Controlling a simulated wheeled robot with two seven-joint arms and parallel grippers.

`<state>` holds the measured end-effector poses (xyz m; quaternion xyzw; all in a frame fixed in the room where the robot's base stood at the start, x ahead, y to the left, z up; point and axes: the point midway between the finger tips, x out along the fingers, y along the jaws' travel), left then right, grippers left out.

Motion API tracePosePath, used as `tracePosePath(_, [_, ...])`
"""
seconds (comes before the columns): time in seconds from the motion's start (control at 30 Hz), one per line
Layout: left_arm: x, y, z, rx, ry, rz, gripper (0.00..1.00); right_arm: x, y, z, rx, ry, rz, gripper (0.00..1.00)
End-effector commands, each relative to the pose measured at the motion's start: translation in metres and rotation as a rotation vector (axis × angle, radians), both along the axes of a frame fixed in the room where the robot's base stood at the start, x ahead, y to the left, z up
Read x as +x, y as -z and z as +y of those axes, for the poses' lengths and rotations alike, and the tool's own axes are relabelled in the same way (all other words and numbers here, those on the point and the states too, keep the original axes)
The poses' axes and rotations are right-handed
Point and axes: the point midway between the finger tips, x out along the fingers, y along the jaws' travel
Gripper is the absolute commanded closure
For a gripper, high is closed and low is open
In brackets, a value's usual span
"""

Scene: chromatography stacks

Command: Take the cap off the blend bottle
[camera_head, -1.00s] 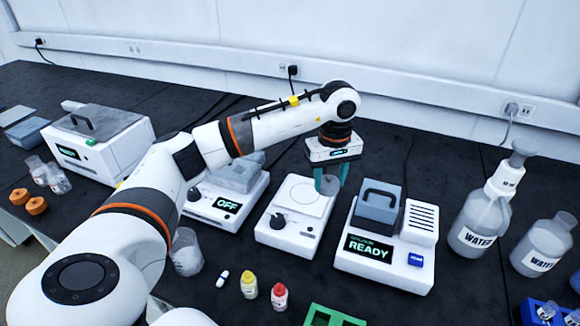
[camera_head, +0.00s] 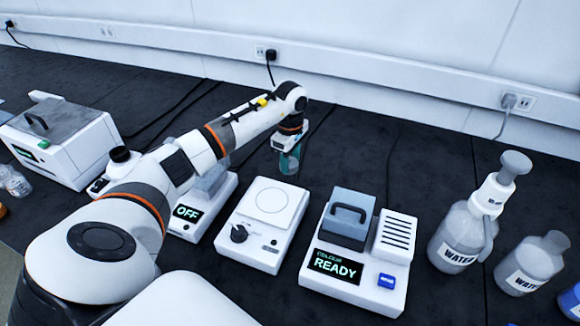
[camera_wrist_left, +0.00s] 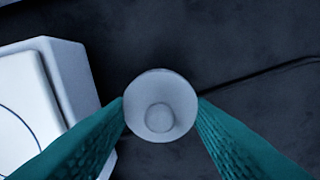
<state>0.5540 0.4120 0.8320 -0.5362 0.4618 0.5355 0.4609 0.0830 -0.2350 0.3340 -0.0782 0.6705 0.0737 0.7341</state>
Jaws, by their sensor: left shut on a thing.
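My left gripper (camera_head: 289,160) is shut on a small pale, see-through vessel. In the left wrist view the vessel (camera_wrist_left: 160,105) is a round grey shape with a smaller round shape inside it, between the two teal fingers. The gripper and vessel are behind the white plate device (camera_head: 262,225), over the dark bench. I cannot tell whether the vessel touches the bench. No cap and no label can be made out on it, and I cannot tell whether it is the blend bottle. My right gripper is not in view.
A white device reading READY (camera_head: 345,265) stands right of the plate device, one reading OFF (camera_head: 190,215) left of it. Two WATER bottles (camera_head: 462,235) (camera_head: 528,265) stand at the right. A box with a handle (camera_head: 65,140) is far left. Bench behind the devices is mostly clear, with cables.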

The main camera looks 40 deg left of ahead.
Motion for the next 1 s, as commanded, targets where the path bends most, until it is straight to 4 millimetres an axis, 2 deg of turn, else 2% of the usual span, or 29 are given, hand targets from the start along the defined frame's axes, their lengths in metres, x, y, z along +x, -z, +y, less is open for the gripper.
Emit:
tracePosePath(0.27, [-0.001,0.035,-0.001,-0.001,0.001,0.003,0.82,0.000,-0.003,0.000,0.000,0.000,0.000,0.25])
tracePosePath(0.63, [0.000,0.041,0.000,0.001,0.002,0.000,0.82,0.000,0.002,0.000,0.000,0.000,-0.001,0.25])
tracePosePath(0.67, [0.000,0.040,0.000,0.000,0.002,0.000,0.51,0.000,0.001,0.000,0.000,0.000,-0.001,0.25])
tracePosePath(0.77, [0.000,0.039,0.000,0.000,0.002,0.000,0.35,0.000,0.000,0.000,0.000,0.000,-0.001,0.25])
tracePosePath(1.0, [0.000,0.039,-0.001,0.000,0.002,0.001,0.33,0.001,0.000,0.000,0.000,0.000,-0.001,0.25])
